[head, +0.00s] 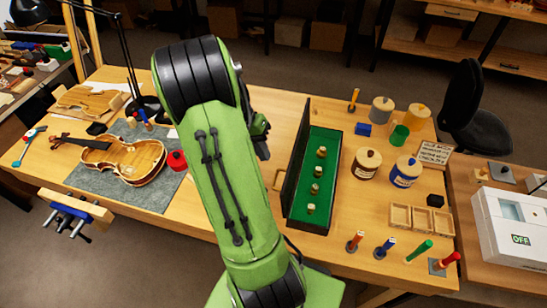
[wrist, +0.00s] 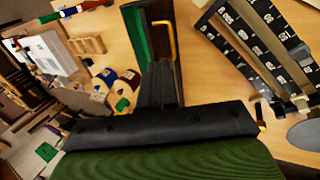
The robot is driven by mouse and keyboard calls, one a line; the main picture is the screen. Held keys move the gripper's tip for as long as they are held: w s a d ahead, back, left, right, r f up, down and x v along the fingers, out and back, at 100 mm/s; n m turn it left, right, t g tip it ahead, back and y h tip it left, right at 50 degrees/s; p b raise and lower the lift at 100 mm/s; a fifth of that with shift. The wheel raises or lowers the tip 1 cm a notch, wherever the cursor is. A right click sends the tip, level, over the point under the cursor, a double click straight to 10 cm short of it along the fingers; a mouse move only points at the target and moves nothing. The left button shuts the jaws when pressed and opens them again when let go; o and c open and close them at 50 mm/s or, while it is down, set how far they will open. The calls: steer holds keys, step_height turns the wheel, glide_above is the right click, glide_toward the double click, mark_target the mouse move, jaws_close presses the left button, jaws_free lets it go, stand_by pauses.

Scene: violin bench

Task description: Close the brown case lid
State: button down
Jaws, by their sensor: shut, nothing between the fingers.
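The case (head: 327,150) stands on the bench, lined in green, with several small cork-like pieces inside. Its lid (head: 296,155) is open, standing roughly upright along the case's left side. The lid's outside looks dark brown to black and carries a brass handle (head: 278,180). In the wrist view the handle (wrist: 172,38) and green lining (wrist: 132,30) show just beyond my gripper (wrist: 159,68). My gripper is shut and empty, close to the lid on its handle side. I cannot tell whether it touches the lid.
A violin (head: 123,158) lies on a grey mat to the left. Right of the case stand a brown jar (head: 366,164), a blue jar (head: 405,172) and a compartment tray (head: 412,217).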

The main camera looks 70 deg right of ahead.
mark_target(276, 175)
steer(key=b+x, duration=0.1)
steer(key=x, duration=0.9)
steer(key=shift+w+a+f, duration=0.15)
